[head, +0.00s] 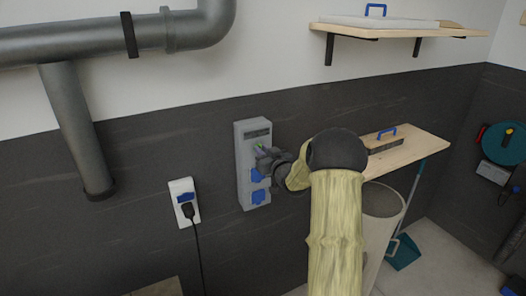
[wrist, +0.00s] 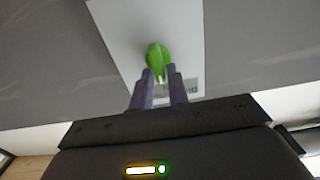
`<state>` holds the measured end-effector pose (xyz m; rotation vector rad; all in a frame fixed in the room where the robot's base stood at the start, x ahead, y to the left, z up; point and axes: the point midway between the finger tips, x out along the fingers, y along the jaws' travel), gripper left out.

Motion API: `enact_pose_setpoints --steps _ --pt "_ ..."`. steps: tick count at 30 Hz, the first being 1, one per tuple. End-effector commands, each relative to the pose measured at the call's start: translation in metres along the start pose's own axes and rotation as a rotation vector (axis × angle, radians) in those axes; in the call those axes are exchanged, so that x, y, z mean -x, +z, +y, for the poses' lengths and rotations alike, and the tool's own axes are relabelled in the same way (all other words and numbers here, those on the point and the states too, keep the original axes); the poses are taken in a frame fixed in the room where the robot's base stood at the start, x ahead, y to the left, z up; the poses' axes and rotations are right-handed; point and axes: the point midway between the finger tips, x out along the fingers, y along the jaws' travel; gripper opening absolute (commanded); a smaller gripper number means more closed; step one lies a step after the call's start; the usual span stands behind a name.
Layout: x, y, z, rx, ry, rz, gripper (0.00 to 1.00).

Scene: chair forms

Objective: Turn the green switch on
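The green switch (wrist: 157,55) is a bright green rounded knob on a pale panel in the wrist view. Finger contact is hard to make out.
A white outlet (head: 184,201) with a black plug and cord is to the left. A wooden shelf (head: 420,150) and a pale bin (head: 384,200) stand right of my arm.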

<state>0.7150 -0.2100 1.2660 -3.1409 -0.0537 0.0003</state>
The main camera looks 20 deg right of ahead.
Motion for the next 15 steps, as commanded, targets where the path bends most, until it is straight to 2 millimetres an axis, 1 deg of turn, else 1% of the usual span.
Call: enact_pose_setpoints --steps 1,2,15 --pt "0.0001 -0.0001 0.0001 0.0 0.0 0.0 0.06" --pt "0.0002 -0.0001 0.0001 0.0 0.0 0.0 0.0" --pt "0.0004 0.0001 0.001 -0.037 0.001 0.001 0.0"
